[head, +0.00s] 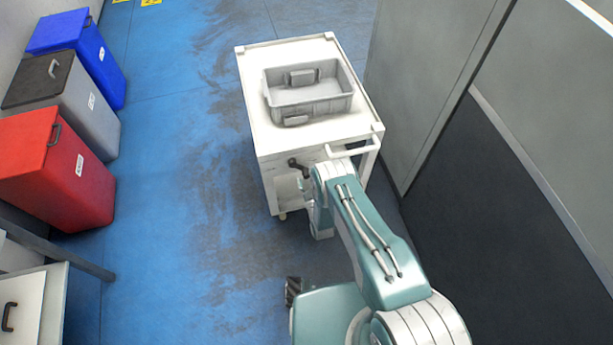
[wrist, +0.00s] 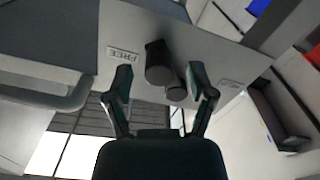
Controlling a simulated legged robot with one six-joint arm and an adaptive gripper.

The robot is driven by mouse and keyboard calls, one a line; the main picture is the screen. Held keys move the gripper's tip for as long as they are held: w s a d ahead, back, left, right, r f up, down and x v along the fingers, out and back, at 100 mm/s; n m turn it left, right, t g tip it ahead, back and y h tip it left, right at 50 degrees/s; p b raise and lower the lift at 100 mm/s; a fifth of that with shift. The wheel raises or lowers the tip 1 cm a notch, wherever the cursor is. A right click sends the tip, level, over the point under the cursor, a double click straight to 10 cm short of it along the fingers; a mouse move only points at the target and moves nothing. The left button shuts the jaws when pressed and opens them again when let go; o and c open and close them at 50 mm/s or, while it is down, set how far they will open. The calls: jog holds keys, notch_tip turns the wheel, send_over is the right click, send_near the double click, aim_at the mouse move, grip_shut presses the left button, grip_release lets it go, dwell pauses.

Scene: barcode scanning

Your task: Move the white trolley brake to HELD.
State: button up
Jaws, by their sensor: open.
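The white trolley (head: 252,95) stands ahead of my arm in the head view. Its dark brake lever (head: 297,166) is on the near end, below the top edge. In the wrist view the brake (wrist: 158,64) shows as a dark rounded knob with a smaller dark cylinder beside it. A label reading FREE (wrist: 124,54) is to its left, and another label (wrist: 230,83), too small to read, is to its right. My gripper (wrist: 162,82) is open, its two fingers on either side of the brake. I cannot tell whether they touch it. In the head view my arm hides most of the gripper.
A grey tray (head: 348,103) sits on the trolley top. The trolley's push handle (head: 355,149) is right of the brake, close to my arm. A grey wall (head: 425,80) runs along the right. Red (head: 45,165), grey (head: 98,125) and blue (head: 102,65) bins line the left, with open blue floor between.

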jog(key=shift+w+a, duration=0.2)
jog(key=shift+w, duration=0.45)
grip_shut()
